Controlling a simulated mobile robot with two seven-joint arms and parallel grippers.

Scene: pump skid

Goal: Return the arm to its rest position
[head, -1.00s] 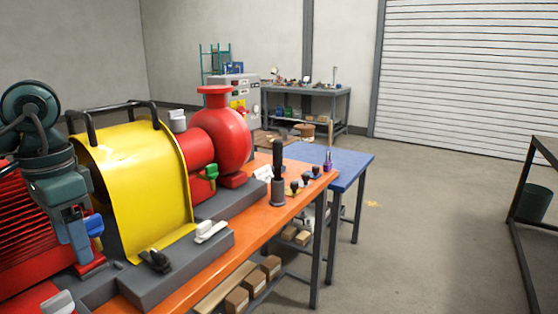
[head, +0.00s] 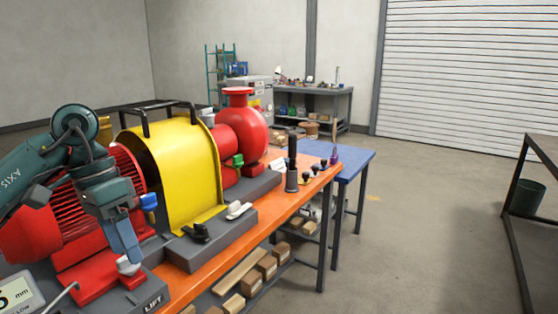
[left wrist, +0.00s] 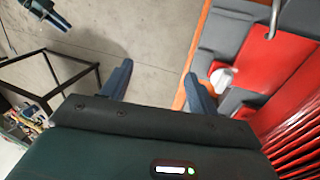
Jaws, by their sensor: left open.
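My left gripper (head: 130,252) comes in from the left in the head view, beside the yellow guard and in front of the red finned motor (head: 70,222). Its fingers point down above the near end of the grey skid base, close to a pale knob (head: 128,266). Whether it touches that knob is unclear. In the left wrist view the two fingers (left wrist: 157,88) stand wide apart, with only floor and the orange bench edge between them. A dark teal piece (left wrist: 45,12) at the top left may be my other arm; its jaw state is unclear.
The yellow guard (head: 185,165) and red pump (head: 242,130) stand on the orange bench (head: 205,272). A gauge (head: 18,295) and bent metal rod are at the lower left. A dark table frame (head: 515,245) stands at right. The floor between (head: 410,240) is clear.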

